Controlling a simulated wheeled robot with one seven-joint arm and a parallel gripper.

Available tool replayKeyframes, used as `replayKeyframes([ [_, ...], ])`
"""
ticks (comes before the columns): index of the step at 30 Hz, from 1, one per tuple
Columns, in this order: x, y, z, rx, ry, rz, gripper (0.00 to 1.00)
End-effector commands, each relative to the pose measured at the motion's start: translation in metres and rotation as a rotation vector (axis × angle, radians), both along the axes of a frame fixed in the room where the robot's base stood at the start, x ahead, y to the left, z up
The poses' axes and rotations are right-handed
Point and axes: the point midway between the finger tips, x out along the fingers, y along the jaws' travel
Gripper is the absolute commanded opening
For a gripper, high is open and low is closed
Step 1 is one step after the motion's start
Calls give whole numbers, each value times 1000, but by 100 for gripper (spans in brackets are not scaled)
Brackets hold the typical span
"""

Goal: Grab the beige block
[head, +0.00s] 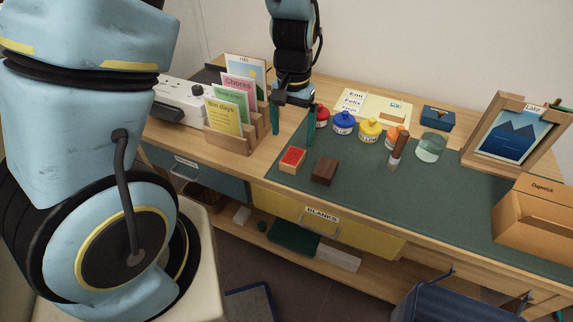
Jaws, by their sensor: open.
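A small beige block (291,168) with a red top lies on the green mat (447,205), near its left front corner. It is the only beige block I can make out on the mat. My gripper (293,138) points down, with its two dark green fingers spread apart and nothing seen between them. In the picture the fingertips are just above the beige block, one towards each side. I see no contact, and the exact height of the fingers over the mat is hard to tell.
A dark brown block (324,171) lies close to the right. Red, blue (343,124), yellow and orange paint bottles stand behind, by a glass jar (431,147) and a brown-handled tool (399,149). A wooden card rack (235,138) stands left. The mat's front right is clear.

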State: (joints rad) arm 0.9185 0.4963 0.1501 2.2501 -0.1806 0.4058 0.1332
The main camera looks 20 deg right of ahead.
Motion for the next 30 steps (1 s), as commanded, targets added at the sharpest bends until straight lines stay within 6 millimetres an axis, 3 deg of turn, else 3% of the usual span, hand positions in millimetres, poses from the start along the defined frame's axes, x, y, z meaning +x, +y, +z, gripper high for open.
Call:
replayKeyframes([
  [6,0,1,-32,3,3,3,95],
  [14,2,0,-46,1,1,4,95],
  [24,10,-6,-84,2,4,3,95],
  [30,10,-6,-94,0,0,3,95],
])
